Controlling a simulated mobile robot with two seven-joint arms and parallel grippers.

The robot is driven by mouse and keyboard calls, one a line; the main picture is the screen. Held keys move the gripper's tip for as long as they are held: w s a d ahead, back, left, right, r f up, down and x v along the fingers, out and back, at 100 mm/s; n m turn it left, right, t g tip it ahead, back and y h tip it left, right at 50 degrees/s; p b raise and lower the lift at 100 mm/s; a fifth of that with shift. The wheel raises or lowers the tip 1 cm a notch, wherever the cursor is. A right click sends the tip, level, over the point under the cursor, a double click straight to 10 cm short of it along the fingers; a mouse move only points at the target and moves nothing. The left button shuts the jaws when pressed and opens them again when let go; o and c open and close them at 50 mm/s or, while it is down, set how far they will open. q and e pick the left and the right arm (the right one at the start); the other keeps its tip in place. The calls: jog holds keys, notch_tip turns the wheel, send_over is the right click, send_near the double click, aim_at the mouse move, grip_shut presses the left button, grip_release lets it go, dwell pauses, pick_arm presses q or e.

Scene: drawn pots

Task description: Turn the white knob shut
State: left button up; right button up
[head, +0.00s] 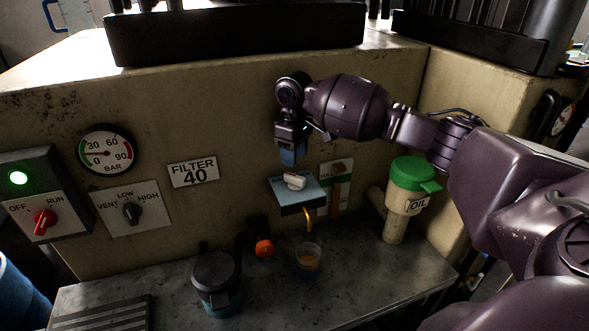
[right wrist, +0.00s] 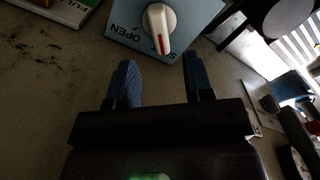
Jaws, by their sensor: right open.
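The white knob (head: 294,181) sits on a light blue box (head: 312,194) on the beige wall. In the right wrist view the white knob (right wrist: 159,29) has a red line along its handle, and the box face (right wrist: 124,20) shows the word OPEN; another label is partly hidden behind the knob. Amber liquid (head: 308,220) runs from below the box into a clear cup (head: 308,262). My right gripper (head: 290,157) is just above the knob in the head view, pointing down. Its blue fingers (right wrist: 160,72) are open and empty, apart from the knob. My left gripper is out of view.
A VENT/LOW/HIGH switch (head: 131,212) and red OFF/RUN switch (head: 44,222) are further left.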

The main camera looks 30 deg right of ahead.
aim_at(295, 176)
jog(key=shift+r, duration=2.15)
jog(key=shift+s+f, duration=0.1)
jog(key=shift+s, duration=0.05)
